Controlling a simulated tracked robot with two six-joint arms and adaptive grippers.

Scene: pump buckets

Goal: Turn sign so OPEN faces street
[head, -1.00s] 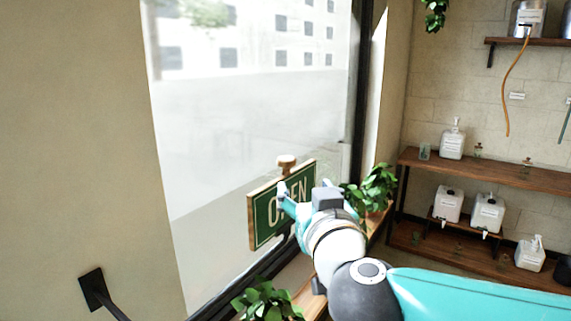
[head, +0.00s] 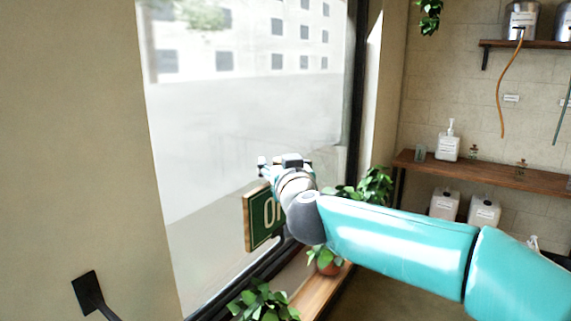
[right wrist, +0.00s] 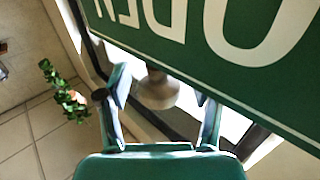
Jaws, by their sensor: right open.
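The green sign (head: 257,220) with a pale border hangs in front of the window, its OPEN face toward my head camera. My arm hides its right part there. In the right wrist view the sign (right wrist: 258,78) crosses the top, its lettering upside down. My right gripper (head: 271,166) is at the sign's top edge. In the right wrist view the open fingers of my right gripper (right wrist: 162,100) stand on either side of a round knob (right wrist: 154,88). I cannot tell whether they touch it. The head view hides the knob. My left gripper is out of view.
The window (head: 240,120) is behind the sign. Potted plants (head: 262,303) stand along the wooden sill (head: 318,291). A black bracket (head: 88,292) is on the left wall. Shelves (head: 500,172) with bottles stand at the right.

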